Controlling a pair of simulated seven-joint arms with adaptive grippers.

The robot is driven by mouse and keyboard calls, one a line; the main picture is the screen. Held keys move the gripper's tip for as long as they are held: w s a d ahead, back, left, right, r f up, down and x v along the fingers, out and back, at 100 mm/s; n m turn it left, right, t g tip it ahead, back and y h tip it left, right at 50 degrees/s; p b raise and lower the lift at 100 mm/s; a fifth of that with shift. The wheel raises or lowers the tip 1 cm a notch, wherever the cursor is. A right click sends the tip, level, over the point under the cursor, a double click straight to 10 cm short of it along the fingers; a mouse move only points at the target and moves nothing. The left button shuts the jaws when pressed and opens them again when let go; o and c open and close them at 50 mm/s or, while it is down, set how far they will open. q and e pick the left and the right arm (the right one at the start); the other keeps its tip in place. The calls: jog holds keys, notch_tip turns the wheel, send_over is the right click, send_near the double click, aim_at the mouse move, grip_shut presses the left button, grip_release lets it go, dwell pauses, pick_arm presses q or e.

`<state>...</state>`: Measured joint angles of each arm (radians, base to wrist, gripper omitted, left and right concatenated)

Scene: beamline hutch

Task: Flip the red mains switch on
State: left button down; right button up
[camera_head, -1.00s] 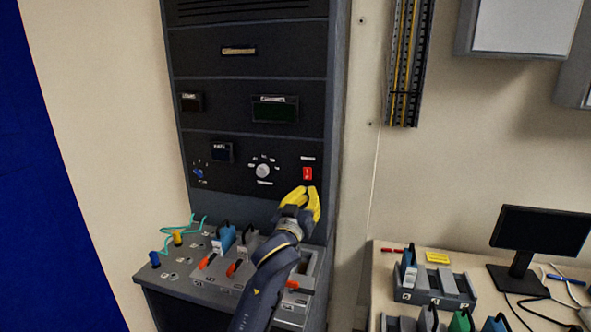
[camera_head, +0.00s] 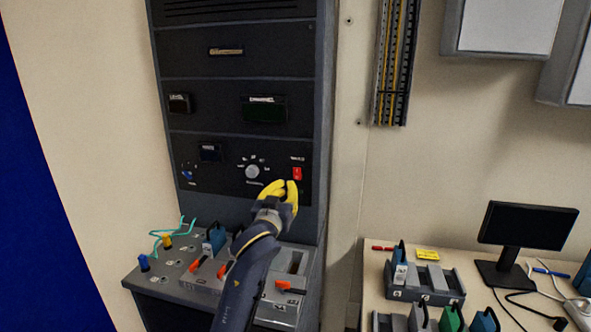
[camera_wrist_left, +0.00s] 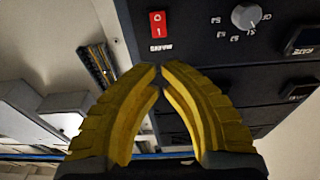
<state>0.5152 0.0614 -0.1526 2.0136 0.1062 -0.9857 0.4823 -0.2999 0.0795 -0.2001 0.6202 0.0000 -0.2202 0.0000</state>
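The red mains switch (camera_head: 297,173) is a small rocker at the right end of the black lower panel of the rack, under a white label. In the left wrist view the switch (camera_wrist_left: 157,24) appears upside down, with "O" and "I" marks, just beyond my fingertips. My left gripper (camera_head: 291,184) has yellow fingers and is just below the switch in the head view. In the wrist view its fingertips (camera_wrist_left: 160,70) meet almost completely, with nothing between them. I see no contact with the switch. My right gripper is not in view.
A rotary knob (camera_head: 252,171) sits left of the switch. At right, a bench (camera_head: 375,290) holds a grey rack (camera_head: 440,298) and a monitor (camera_head: 528,224).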

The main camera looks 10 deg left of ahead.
aim_at(298, 163)
pick_arm(q)
jog(key=w, duration=0.4)
jog(key=w+r, duration=0.1)
jog(key=w, duration=0.7)
jog(key=shift+r, duration=0.2)
